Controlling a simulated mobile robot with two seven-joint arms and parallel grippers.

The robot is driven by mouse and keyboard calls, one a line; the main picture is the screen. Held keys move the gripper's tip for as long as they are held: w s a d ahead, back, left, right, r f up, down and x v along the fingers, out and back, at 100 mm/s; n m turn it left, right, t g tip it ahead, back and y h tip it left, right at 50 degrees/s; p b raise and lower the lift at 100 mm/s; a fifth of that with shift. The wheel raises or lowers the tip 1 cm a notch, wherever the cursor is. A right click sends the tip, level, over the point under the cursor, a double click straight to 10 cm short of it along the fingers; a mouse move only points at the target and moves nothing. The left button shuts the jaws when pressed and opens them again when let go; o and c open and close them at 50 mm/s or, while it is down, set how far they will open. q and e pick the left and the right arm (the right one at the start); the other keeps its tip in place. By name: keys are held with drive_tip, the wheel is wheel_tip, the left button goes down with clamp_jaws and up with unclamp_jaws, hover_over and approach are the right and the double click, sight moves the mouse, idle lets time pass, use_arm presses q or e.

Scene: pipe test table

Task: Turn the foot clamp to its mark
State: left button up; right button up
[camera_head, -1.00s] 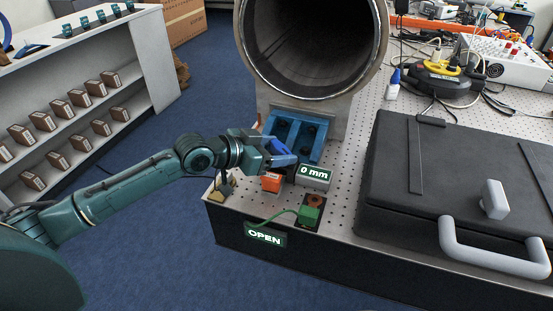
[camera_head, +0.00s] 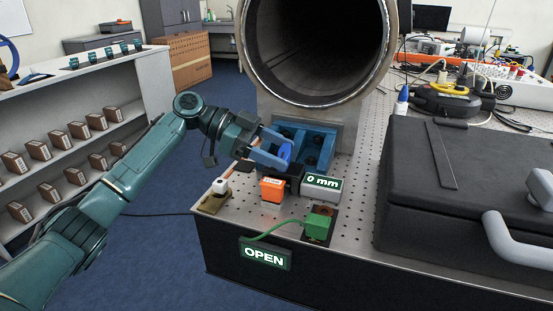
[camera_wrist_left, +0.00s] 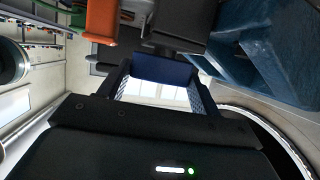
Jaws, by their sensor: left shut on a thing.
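My left gripper (camera_head: 276,149) is at the blue pipe foot (camera_head: 318,140) under the large grey pipe (camera_head: 318,48). Its fingers are shut on a dark blue clamp handle (camera_head: 286,152) at the front of the foot. In the left wrist view the handle (camera_wrist_left: 163,68) spans between the two fingertips. The fingers partly hide the clamp, and I cannot make out its mark. An orange block (camera_head: 272,189) and a "0 mm" display (camera_head: 321,187) stand just in front. My right gripper is not in view.
A green plug (camera_head: 318,222) with a green cable and a lit "OPEN" sign (camera_head: 265,254) are at the table's front edge. A black case (camera_head: 450,200) fills the table's right side. A shelf (camera_head: 150,88) with several small boxes stands at left.

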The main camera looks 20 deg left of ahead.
use_arm(q)
drive_tip(key=shift+w+m+g, duration=0.15)
drive_tip(key=shift+m+g, duration=0.65)
drive_tip(key=shift+g, duration=0.4)
drive_tip(key=o, duration=1)
drive_tip(key=v, duration=1.3)
drive_tip(key=shift+b, duration=0.3)
